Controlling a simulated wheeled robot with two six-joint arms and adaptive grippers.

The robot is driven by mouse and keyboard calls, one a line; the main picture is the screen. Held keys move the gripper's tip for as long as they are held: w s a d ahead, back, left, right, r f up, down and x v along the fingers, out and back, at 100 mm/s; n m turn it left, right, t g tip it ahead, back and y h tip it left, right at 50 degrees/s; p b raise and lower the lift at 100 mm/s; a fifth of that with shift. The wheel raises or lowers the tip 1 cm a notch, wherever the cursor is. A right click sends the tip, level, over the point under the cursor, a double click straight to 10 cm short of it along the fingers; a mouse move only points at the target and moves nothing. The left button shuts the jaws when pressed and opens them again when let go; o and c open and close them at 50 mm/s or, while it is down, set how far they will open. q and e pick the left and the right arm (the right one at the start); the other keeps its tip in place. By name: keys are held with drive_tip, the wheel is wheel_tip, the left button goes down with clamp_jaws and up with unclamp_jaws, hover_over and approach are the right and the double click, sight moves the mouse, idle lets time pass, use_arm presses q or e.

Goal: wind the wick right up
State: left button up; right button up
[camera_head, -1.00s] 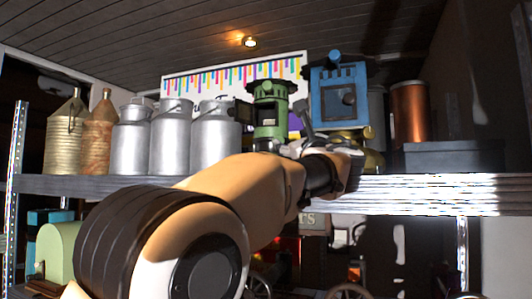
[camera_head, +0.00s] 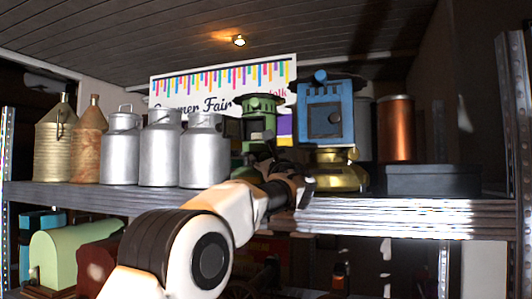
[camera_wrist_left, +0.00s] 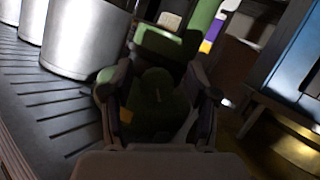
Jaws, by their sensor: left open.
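A blue lantern (camera_head: 325,112) with a brass base (camera_head: 340,178) stands upright on the shelf in the head view; its blue edge also shows at the right of the left wrist view (camera_wrist_left: 292,62). A green lantern (camera_head: 262,122) stands left of it, its lower part hidden by my arm. My left gripper (camera_head: 292,186) is at the shelf's front, just left of the brass base. In the left wrist view its fingers (camera_wrist_left: 162,112) are apart, with a dark green body (camera_wrist_left: 156,95) in line between them. Contact cannot be told. No wick or winding knob can be made out.
A dark box (camera_head: 435,180) and copper canister (camera_head: 395,128) stand to the right. A fair banner (camera_head: 190,88) is behind.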

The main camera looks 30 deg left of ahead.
use_arm(q)
drive_tip(key=shift+w+a+f, duration=0.2)
drive_tip(key=shift+w+a, duration=0.05)
drive_tip(key=shift+a, duration=0.1)
drive_tip(key=c, duration=0.8)
clamp_jaws()
drive_tip(key=shift+m+t+h+b, duration=0.3)
drive_tip(key=shift+m+t+b, duration=0.3)
drive_tip(key=shift+m, duration=0.5)
drive_tip(key=shift+m+t+h+b, duration=0.35)
drive_tip(key=shift+m+b, duration=0.35)
drive_tip(key=shift+m, duration=0.4)
drive_tip(key=m+t+h+b, duration=0.1)
drive_tip(key=m, duration=0.2)
drive_tip(key=shift+s+r, duration=0.1)
drive_tip(key=shift+r+m+t+h, duration=0.15)
drive_tip(key=shift+m+t+h, duration=0.35)
drive_tip(key=shift+m, duration=0.6)
